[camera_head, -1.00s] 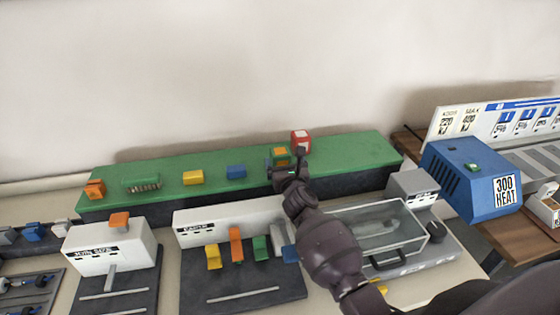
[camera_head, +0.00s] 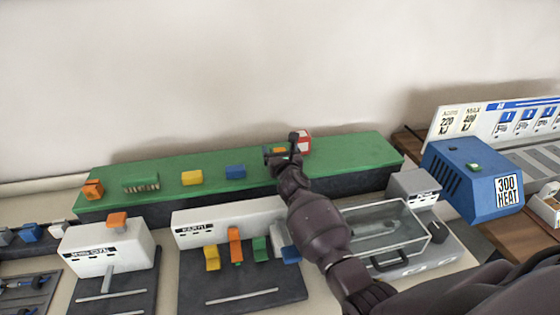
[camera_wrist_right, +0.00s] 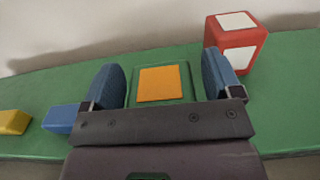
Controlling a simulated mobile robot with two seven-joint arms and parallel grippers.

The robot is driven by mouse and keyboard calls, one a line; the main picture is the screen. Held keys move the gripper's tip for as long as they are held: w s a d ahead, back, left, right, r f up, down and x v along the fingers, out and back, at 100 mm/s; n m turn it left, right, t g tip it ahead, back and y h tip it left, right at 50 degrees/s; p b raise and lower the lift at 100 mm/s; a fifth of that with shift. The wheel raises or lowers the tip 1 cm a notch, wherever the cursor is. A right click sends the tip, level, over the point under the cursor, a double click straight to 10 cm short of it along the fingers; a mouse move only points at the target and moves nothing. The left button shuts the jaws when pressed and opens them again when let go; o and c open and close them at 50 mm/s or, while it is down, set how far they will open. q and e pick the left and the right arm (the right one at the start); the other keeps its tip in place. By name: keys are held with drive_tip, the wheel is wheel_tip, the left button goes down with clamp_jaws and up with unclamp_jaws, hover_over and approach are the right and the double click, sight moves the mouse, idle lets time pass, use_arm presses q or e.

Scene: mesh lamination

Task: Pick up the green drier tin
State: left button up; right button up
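The green tin with an orange square on top (camera_wrist_right: 161,84) stands on the green bench mat, in the middle of the right wrist view. In the head view only a bit of its orange (camera_head: 279,150) shows past my gripper. My right gripper (camera_wrist_right: 164,78) is open, one blue-padded finger to each side of the tin, with small gaps on both sides in the picture. It also shows in the head view (camera_head: 282,152), over the tin. How far the fingers reach down beside the tin is unclear. My left gripper is out of view.
A red box with a white top (camera_wrist_right: 236,42) stands close to the right finger. A blue block (camera_wrist_right: 62,118) and a yellow block (camera_wrist_right: 13,122) lie to the left. A glass-lidded case (camera_head: 385,228) and a blue heater (camera_head: 470,178) stand right of my arm.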

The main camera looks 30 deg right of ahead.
drive_tip(key=c, duration=0.9)
drive_tip(key=shift+r, duration=0.15)
